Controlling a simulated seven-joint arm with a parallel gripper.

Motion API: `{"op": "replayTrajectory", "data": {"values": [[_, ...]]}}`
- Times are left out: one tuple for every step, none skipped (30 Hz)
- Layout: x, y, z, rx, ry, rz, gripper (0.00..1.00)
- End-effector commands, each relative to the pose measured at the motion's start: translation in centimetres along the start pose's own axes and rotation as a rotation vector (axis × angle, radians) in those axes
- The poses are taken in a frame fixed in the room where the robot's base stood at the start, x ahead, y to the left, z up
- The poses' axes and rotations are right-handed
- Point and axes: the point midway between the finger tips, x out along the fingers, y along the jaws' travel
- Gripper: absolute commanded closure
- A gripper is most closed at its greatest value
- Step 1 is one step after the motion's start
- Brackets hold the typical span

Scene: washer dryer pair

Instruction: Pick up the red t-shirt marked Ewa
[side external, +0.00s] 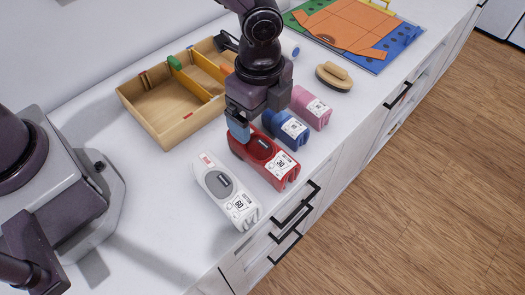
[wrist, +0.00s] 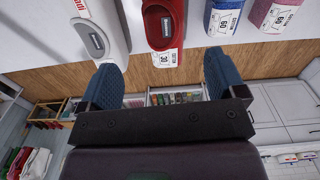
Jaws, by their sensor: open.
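No red t-shirt with a readable name Ewa shows in either view. An orange shirt-shaped piece (side external: 345,26) lies flat on a green and blue board (side external: 396,46) at the far end of the counter; no name can be read on it. Small red and white cloth-like items (wrist: 36,160) show at the lower left of the wrist view, too small to identify. My gripper (side external: 243,128) is over the counter at a red container labelled 30 (side external: 262,150), far from the orange piece. In the wrist view my gripper (wrist: 160,68) has its blue fingers wide apart with nothing between them.
A white container (side external: 222,184) stands left of the red one; blue (side external: 288,128) and pink (side external: 311,105) ones stand right. A divided wooden box (side external: 160,120) is behind, a wooden brush (side external: 334,77) farther right. The counter's front edge (side external: 262,226) drops to drawers and floor.

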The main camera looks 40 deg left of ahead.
Motion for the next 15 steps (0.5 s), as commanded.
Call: {"op": "replayTrajectory", "data": {"values": [[0.0,-0.1,0.0,0.034,0.003,-0.006,0.11],[0.0,-0.1,0.0,0.052,0.003,-0.006,0.11],[0.2,-0.1,0.0,0.068,0.003,-0.007,0.11],[0.4,-0.1,0.0,0.077,0.003,-0.006,0.11],[0.7,-0.1,0.0,0.082,0.003,-0.005,0.11],[1.3,-0.1,0.0,0.084,0.002,-0.004,0.11],[1.8,0.0,0.0,0.085,0.001,-0.003,0.11],[2.3,0.0,0.0,0.084,0.001,-0.002,0.11],[3.1,0.0,0.1,0.083,0.0,-0.002,0.11],[3.7,0.0,0.0,0.083,0.0,-0.002,0.11],[4.3,-0.1,0.0,0.082,0.001,-0.002,0.11],[5.1,-0.1,0.0,0.082,0.001,-0.002,0.11],[5.6,-0.1,0.0,0.081,0.001,-0.003,0.11],[6.0,-0.1,0.0,0.081,0.001,-0.002,0.11],[6.6,-0.1,0.0,0.081,0.002,-0.004,0.11]]}}
